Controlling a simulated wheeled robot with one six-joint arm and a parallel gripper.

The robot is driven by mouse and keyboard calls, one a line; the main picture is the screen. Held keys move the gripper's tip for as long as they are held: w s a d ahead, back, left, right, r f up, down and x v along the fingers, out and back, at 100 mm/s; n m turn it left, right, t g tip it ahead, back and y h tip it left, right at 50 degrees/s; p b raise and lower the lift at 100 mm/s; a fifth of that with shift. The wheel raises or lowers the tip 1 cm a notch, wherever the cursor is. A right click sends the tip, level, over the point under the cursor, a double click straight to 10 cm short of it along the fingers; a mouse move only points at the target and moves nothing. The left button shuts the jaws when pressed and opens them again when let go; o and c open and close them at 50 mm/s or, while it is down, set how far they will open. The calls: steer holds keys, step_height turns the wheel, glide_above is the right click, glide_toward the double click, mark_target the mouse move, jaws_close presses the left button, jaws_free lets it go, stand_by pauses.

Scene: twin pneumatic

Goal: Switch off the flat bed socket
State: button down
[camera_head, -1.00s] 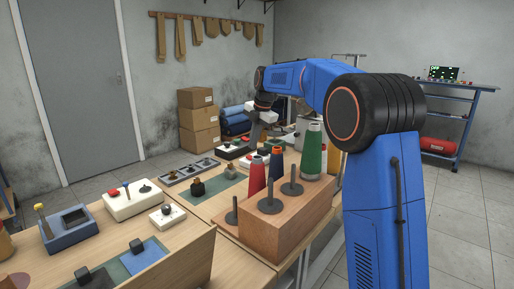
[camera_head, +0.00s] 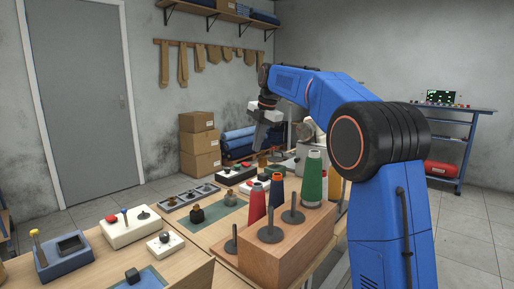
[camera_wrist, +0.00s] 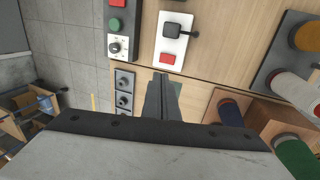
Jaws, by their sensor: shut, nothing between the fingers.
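My gripper (camera_wrist: 163,80) is shut and empty. In the head view it hangs pointing down (camera_head: 256,145) over the far part of the bench. In the wrist view a white plate (camera_wrist: 158,57) lies just beyond the fingertips. It carries a black block like a plug (camera_wrist: 172,30) and a red switch (camera_wrist: 168,58). This plate looks like a socket, but I can read no label to confirm it is the flat bed one. The fingertips appear apart from it. I cannot tell which way the red switch is set.
A dark control box (camera_wrist: 114,45) with red and green buttons and a dial lies left of the plate. A grey strip of knobs (camera_head: 189,198) lies nearer. Bare wood shows right of the plate.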

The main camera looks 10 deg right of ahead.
mark_target(249, 183)
steer(key=shift+w+a+g+h, duration=0.4)
steer(key=shift+w+a+g, duration=0.1)
steer(key=shift+w+a, duration=0.2)
steer(key=f, duration=0.4)
steer(key=w+a+f, duration=0.1)
steer(key=f, duration=0.4)
steer(key=w+f, duration=0.1)
steer(key=f, duration=0.3)
steer(key=shift+a+f, duration=0.3)
steer(key=shift+f, duration=0.05)
steer(key=shift+f, duration=0.25)
steer(key=shift+s+d+r, duration=0.25)
steer(key=shift+s+d, duration=0.15)
steer(key=shift+s, duration=0.15)
steer(key=shift+r, duration=0.1)
stand_by(0.3)
